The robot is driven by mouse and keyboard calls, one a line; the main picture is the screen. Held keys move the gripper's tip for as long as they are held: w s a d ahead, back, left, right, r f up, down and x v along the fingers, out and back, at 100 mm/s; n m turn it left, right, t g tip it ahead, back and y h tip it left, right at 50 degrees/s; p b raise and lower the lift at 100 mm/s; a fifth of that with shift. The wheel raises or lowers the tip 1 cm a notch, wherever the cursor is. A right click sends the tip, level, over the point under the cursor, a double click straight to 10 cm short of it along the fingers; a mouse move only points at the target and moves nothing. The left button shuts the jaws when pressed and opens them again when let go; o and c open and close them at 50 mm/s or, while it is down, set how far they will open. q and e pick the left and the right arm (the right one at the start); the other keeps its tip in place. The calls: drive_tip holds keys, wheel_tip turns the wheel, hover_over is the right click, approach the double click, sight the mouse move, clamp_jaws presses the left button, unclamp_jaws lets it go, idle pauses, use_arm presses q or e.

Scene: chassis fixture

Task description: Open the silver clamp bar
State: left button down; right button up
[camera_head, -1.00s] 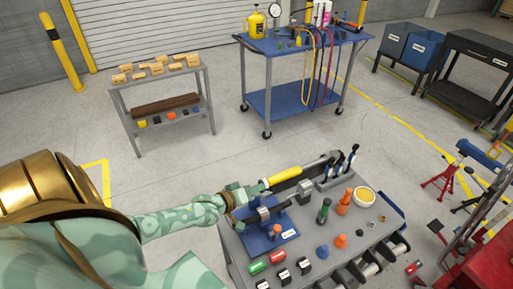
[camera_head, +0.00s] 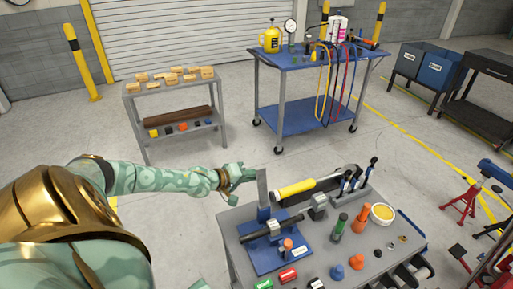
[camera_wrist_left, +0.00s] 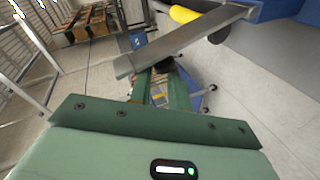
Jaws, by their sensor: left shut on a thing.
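The silver clamp bar (camera_head: 262,187) stands nearly upright from the blue chassis fixture (camera_head: 262,262) on the grey cart's left side. A dark horizontal shaft (camera_head: 273,230) crosses the fixture below it. My left gripper (camera_head: 251,174) is shut on the bar near its upper end, coming from the left. In the left wrist view the bar (camera_wrist_left: 190,38) runs slantwise across the tips of my green fingers (camera_wrist_left: 160,80). The exact contact is partly hidden by the bar. My right gripper is in neither view.
Open floor lies behind the cart; a blue cart (camera_head: 300,112) stands farther back.

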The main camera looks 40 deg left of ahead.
use_arm(q)
drive_tip(key=shift+s+a+f+b, duration=0.1)
drive_tip(key=shift+a+f+b, duration=0.15)
drive_tip(key=shift+f, duration=0.25)
drive_tip(key=shift+a+f+b, duration=0.15)
drive_tip(key=shift+f+b, duration=0.15)
drive_tip(key=shift+f, duration=0.2)
drive_tip(key=c, duration=1.6)
unclamp_jaws()
drive_tip(key=o, duration=0.4)
drive_tip(key=shift+r, duration=0.15)
drive_tip(key=shift+c, duration=0.2)
drive_tip(key=shift+d+r, duration=0.1)
drive_tip(key=shift+r, duration=0.05)
drive_tip(key=p+v, duration=0.7)
drive_tip(key=v, duration=0.9)
drive_tip(key=shift+r, duration=0.25)
